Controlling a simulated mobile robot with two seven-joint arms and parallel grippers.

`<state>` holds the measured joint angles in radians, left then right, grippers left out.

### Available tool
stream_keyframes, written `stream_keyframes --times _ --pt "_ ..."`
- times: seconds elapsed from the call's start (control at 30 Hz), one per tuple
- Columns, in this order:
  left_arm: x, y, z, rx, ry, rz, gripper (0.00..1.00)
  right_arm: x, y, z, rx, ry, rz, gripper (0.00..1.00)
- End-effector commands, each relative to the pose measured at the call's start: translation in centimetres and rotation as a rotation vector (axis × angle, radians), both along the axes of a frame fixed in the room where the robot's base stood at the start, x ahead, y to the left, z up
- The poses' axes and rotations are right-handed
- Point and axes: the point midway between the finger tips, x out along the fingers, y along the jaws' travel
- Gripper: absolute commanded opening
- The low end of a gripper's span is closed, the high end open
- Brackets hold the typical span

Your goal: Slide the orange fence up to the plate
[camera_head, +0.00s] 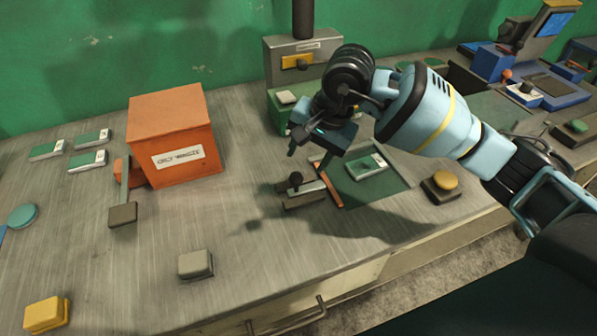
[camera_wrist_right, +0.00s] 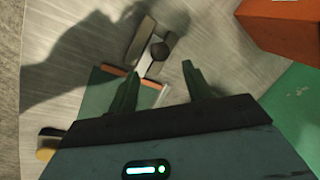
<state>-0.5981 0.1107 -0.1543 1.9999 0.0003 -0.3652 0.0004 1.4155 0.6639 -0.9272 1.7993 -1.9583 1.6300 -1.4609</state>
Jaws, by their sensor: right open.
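The orange fence (camera_head: 329,186) is a thin bar along the left edge of a dark green mat (camera_head: 386,189). A grey block with a black knob (camera_head: 295,180) adjoins its left side. The plate (camera_head: 366,166), green and white, lies flat on the mat, with a gap of green between it and the fence. My right gripper (camera_head: 311,153) is open and empty above the knob and fence. In the right wrist view the fence (camera_wrist_right: 121,70) and knob (camera_wrist_right: 159,50) show just beyond the open fingers (camera_wrist_right: 158,84); the plate is mostly hidden there. My left gripper is out of view.
An orange box (camera_head: 175,130) stands to the left, with a small lever (camera_head: 123,213) beside it. Similar green-white plates (camera_head: 90,160) lie further left. A yellow button (camera_head: 441,186) is right of the mat. A grey block (camera_head: 195,264) sits in front; the bench between is clear.

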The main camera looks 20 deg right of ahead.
Motion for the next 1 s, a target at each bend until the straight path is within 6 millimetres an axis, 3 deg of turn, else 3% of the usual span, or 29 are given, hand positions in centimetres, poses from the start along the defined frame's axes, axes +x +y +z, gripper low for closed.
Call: stream_keyframes --times 0.4,0.83,1.0 --pt "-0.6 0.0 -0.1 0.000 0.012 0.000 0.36 1.1 1.4 -5.6 0.003 0.004 0.001 0.50" --pt "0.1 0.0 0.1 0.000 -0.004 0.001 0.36 1.4 1.6 -6.6 0.001 0.001 0.001 0.50" --pt "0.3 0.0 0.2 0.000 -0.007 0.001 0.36 1.3 1.6 -6.6 0.001 0.001 0.001 0.29"
